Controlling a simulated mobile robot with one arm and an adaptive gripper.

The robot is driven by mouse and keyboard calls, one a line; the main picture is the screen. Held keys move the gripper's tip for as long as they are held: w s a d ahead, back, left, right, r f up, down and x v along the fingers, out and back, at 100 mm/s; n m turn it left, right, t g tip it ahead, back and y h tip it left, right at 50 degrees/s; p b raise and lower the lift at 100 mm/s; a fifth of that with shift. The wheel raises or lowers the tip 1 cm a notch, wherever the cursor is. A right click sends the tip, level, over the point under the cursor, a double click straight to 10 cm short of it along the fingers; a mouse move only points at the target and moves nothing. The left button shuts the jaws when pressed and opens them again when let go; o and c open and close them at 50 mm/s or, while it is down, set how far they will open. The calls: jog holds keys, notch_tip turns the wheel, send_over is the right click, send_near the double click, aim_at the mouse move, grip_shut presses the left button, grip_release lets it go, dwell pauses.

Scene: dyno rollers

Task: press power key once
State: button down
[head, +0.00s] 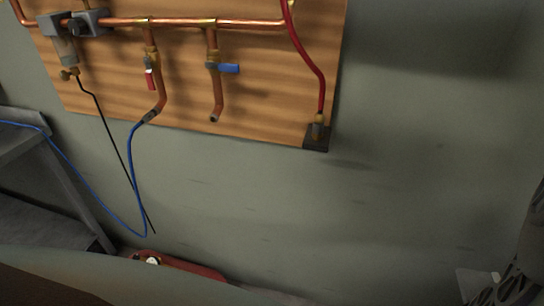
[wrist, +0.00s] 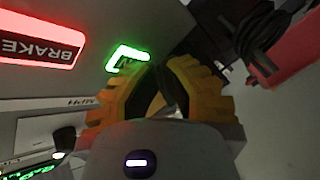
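In the wrist view, a key with a bright green lit outline (wrist: 127,58) sits on a pale panel, just beyond my gripper's left finger. The finger partly covers it. I see no legible power label on it. My gripper (wrist: 165,75) has ribbed yellow-orange fingers that curve toward each other at the panel. Whether the tips meet, and whether they touch the panel, cannot be told. No held object is clear between them. The head view shows neither the key nor my gripper.
A red lit BRAKE sign (wrist: 40,42) is left of the green key. A green-lit display (wrist: 30,168) is at lower left. A red block (wrist: 285,75) and black parts are at upper right. The head view shows a wooden board (head: 185,90) with copper pipes and a blue hose (head: 137,190).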

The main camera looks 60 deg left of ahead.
jog(key=shift+s+r, duration=0.1)
jog(key=shift+s+a+p, duration=0.45)
jog(key=shift+a+p, duration=0.1)
jog(key=shift+p, duration=0.45)
jog(key=s+a+p, duration=0.3)
jog(key=p, duration=0.1)
jog(key=shift+s+a+p, duration=0.15)
jog(key=shift+a+p, duration=0.15)
jog(key=shift+a, duration=0.1)
dwell(0.5)
